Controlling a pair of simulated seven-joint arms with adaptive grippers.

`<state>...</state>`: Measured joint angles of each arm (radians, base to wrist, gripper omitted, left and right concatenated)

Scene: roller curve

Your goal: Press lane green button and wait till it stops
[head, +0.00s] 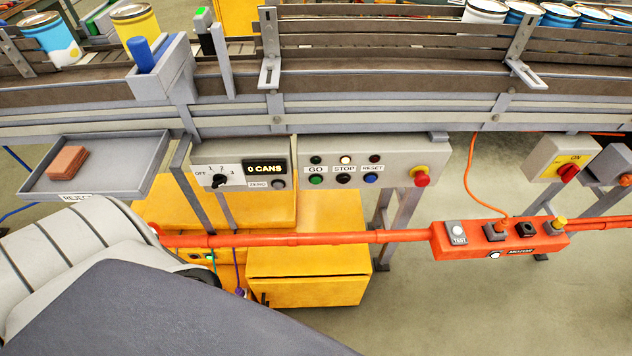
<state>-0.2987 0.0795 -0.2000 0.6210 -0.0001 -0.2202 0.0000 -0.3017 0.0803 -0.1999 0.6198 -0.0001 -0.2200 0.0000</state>
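The control panel (400,153) hangs under the conveyor's near side. Its green button (316,180) sits below the GO label, with a black STOP button (343,180) and a blue RESET button (371,179) to its right. Above the labels are small lamps; the one over STOP (345,160) looks white, the other two dark. A red mushroom button (421,178) is at the panel's right end. The counter display (265,169) reads 0 CANS. Neither of my grippers is in view; nothing covers the green button.
A grey REJECT tray (118,160) holds brown pieces. An orange bar with a motor box (480,250) crosses in front, below the panel. A large arm link of mine fills the lower left. Yellow cabinets stand beneath.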

